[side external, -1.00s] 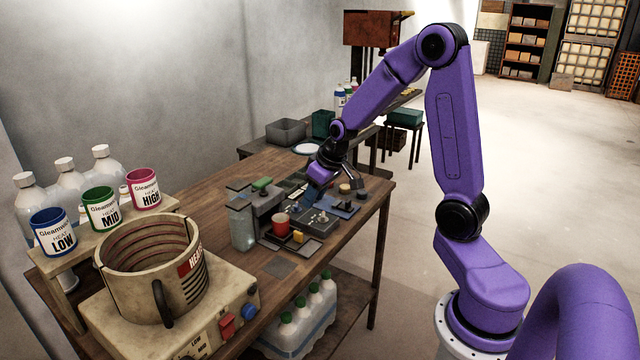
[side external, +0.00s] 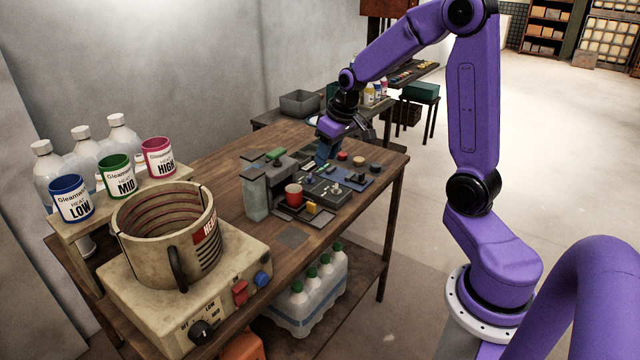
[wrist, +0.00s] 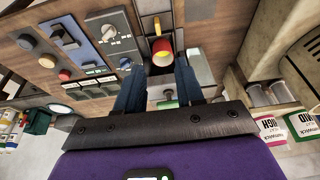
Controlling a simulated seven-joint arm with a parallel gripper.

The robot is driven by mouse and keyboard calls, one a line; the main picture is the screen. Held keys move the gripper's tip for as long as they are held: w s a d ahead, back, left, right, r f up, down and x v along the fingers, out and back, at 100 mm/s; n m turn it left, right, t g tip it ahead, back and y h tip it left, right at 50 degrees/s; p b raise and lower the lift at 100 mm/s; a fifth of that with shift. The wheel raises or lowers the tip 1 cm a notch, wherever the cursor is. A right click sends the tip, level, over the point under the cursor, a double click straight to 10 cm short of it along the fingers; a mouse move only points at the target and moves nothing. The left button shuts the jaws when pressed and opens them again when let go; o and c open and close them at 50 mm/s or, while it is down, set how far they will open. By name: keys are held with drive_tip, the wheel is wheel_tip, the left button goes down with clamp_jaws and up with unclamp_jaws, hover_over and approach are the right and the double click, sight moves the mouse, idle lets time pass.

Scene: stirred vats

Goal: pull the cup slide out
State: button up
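The red cup (side external: 293,194) stands upright at the front of the grey dispenser (side external: 265,185). It also shows in the wrist view (wrist: 162,54), with a yellow inside. A dark, flat tray that looks like the cup slide (side external: 318,217) lies low around the cup, with a small yellow block (side external: 311,207) at its edge. The yellow block also shows in the wrist view (wrist: 157,25). My gripper (side external: 324,157) is above the bench behind the cup. In the wrist view my gripper (wrist: 159,80) has its blue fingers apart, with nothing held between them.
A control panel (side external: 352,181) with knobs and buttons lies right of the cup. A green knob (side external: 275,154) tops the dispenser. The heater vat (side external: 165,235) and the labelled paint-style cups (side external: 117,175) stand at the left. Bare bench top lies left of the dispenser.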

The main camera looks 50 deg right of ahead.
sight(311, 203)
drive_tip(key=w+g, duration=0.4)
drive_tip(key=w, duration=0.1)
drive_tip(key=f, duration=1.7)
drive_tip(key=shift+w+f, duration=0.2)
drive_tip(key=shift+f, duration=0.1)
clamp_jaws()
